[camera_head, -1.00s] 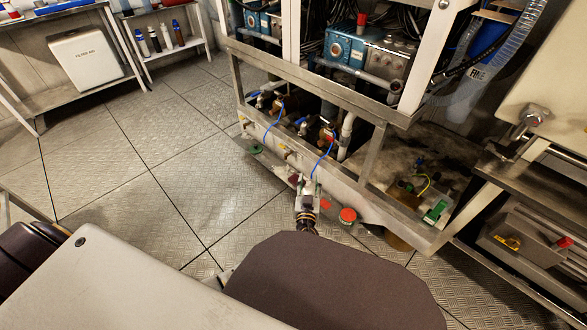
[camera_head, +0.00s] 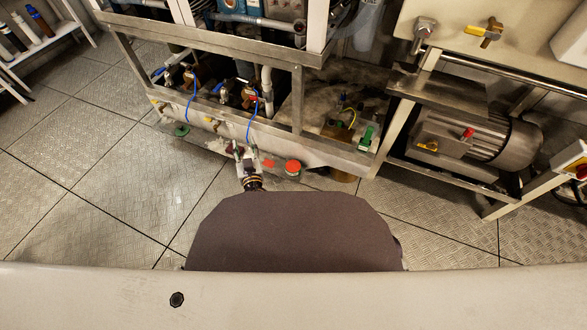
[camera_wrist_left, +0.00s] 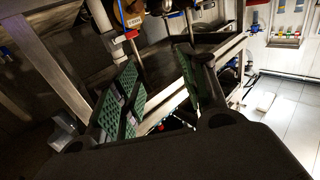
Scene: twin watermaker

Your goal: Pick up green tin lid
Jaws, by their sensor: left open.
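A small round green object (camera_head: 181,130), which looks like the green tin lid, lies on the floor by the lower rail of the machine frame. My left gripper (camera_head: 240,147) is open in front of that rail, to the right of the green object and apart from it. In the left wrist view my left gripper (camera_wrist_left: 158,88) shows two spread green-padded fingers with nothing held between them. I cannot make out the green lid in that view. My right gripper is not in view.
A red-topped round tin (camera_head: 292,167) stands just right of my left gripper. The metal frame rail (camera_head: 320,152) runs behind it, with valves and blue hoses above. A motor (camera_head: 480,140) sits on a stand at right.

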